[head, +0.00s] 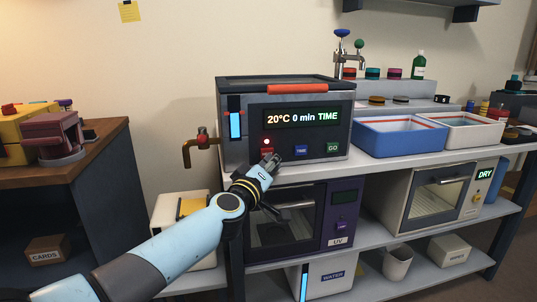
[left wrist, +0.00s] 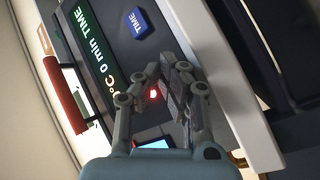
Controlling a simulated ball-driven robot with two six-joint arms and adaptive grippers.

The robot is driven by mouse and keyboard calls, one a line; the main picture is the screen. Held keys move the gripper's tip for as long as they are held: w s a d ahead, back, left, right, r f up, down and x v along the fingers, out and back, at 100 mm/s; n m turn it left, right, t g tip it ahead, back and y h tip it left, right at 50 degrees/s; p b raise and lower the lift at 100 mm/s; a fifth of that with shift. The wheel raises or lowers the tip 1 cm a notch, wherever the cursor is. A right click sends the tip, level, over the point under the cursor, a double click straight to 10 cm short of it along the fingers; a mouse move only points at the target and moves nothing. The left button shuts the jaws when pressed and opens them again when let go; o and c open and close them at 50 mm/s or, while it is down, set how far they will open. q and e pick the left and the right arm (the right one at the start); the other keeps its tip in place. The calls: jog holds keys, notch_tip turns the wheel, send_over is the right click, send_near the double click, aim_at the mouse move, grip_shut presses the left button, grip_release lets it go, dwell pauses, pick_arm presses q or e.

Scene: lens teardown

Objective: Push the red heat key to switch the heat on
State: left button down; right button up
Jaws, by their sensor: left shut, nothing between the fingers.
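The heated bath unit (head: 235,153) stands on the white counter. Its display (head: 302,117) reads 20°C, 0 min, TIME. The red heat key (head: 266,150) is at the left of the front panel, partly covered by my left gripper. A small red lamp (head: 267,141) glows just above it; the lamp (left wrist: 153,93) also shows between the finger links in the left wrist view. My left gripper (head: 272,161) is shut and empty, its fingertips at the key area. I cannot tell whether they touch the key. In the left wrist view, the fingers (left wrist: 168,72) hide the key. My right gripper is out of view.
A blue TIME key (head: 301,151) and a green GO key (head: 333,148) sit right of the red key. A brass tap (head: 200,143) juts out on the unit's left. Blue (head: 397,149) and white (head: 470,142) trays stand to the right. A UV oven (head: 338,218) is below.

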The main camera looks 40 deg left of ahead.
pick_arm(q)
jog(key=shift+s+d, duration=0.15)
jog(key=shift+d, duration=0.05)
jog(key=s+d+p, duration=0.1)
jog(key=s+d, duration=0.2)
jog(key=d, duration=0.1)
jog(key=shift+s+d+p, duration=0.2)
jog(key=shift+s+p, duration=0.15)
jog(key=shift+s, duration=0.05)
dwell(0.5)
jog(key=s+d+f+m+g+h, duration=0.1)
jog(key=s+f+m+g, duration=0.15)
jog(key=s+f, duration=0.65)
jog(key=s+f+m+g+h, duration=0.1)
jog(key=s+f+m+g, duration=0.2)
jog(key=f, duration=1)
jog(key=s+d+f+m+g+h, duration=0.1)
jog(key=s+f+g, duration=0.1)
jog(key=s+f, duration=0.7)
jog(key=s+f+m+g, duration=0.2)
jog(key=s+f, duration=0.4)
jog(key=s, duration=0.5)
jog(key=s+f+m+g, duration=0.2)
jog(key=s+f+g, duration=0.3)
jog(key=s, duration=0.7)
jog(key=s+f+m+g, duration=0.2)
jog(key=s+f, duration=0.5)
jog(key=s, duration=0.5)
jog(key=shift+d+g, duration=0.25)
jog(key=shift+g, duration=0.5)
